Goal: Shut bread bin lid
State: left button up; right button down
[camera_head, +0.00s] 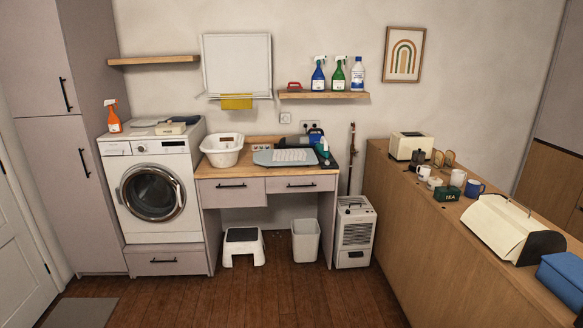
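The bread bin (497,227) stands on the wooden counter at the right of the head view. It has a cream, sloping body and a dark, rounded end panel (542,246) facing the front right. A thin handle-like bar (514,204) shows along its upper far side. I cannot tell from this angle how far the lid is open. Neither of my grippers is in view.
The long counter (447,235) has a plain wooden side towards me. A blue box (562,277) sits close to the bin's right. A green tea tin (447,194), mugs and a toaster (410,146) stand beyond it. The floor (290,296) in front is clear.

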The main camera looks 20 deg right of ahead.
aim_at(500, 236)
jog(key=i+z, duration=0.4)
jog(key=i, duration=0.35)
jog(key=i+j+z, duration=0.15)
jog(key=i+z, duration=0.25)
jog(key=i, duration=0.35)
